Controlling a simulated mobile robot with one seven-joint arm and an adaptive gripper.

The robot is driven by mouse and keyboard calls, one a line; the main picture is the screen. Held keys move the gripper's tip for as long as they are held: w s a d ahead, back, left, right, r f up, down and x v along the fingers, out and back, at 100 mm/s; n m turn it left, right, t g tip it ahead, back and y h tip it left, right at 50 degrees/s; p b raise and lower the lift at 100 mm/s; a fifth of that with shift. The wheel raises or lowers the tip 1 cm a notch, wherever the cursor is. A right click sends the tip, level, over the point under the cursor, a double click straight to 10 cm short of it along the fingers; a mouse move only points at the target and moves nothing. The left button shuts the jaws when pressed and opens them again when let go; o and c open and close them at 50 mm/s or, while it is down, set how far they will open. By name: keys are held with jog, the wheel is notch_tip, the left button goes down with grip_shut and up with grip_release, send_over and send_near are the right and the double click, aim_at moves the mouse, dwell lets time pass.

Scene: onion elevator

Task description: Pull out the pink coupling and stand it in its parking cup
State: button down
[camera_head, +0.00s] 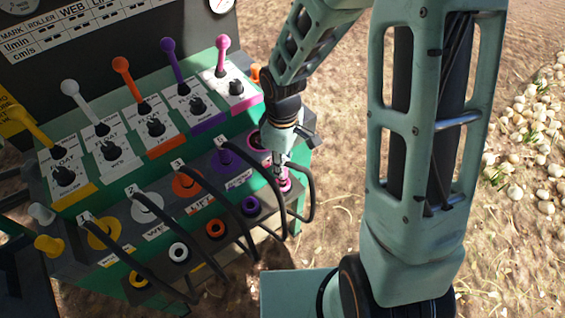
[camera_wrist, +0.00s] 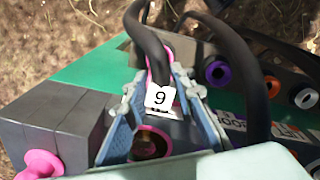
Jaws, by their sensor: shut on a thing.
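My gripper (camera_head: 280,160) is shut on the pink coupling, just above the front row of the green console. In the wrist view my gripper's fingers (camera_wrist: 160,115) flank the coupling's tag, marked 9 (camera_wrist: 160,97). A black hose (camera_wrist: 146,40) runs from the coupling. The pink socket (camera_wrist: 153,143) in the panel shows an open, brownish hole, apart from the coupling. The pink parking cup (camera_head: 285,186) is directly below the gripper in the head view. The coupling's lower end is hidden, so I cannot tell whether it is in the cup or above it.
Purple (camera_head: 250,205), orange (camera_head: 215,229), white (camera_head: 179,252) and yellow (camera_head: 138,281) cups line the front edge. Black hoses arch close beside the gripper. Levers with coloured knobs, such as the pink one (camera_head: 222,42), stand behind.

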jog(key=shift+f+b, duration=1.3)
jog(key=shift+f, duration=0.3)
dwell(1.0)
dwell(0.4)
jog(key=c, duration=1.5)
grip_release()
jog(key=shift+c, duration=0.2)
jog(key=shift+o, duration=0.5)
jog(key=shift+o, duration=1.4)
jog(key=shift+r+p, duration=3.05)
jog(key=shift+r, duration=0.5)
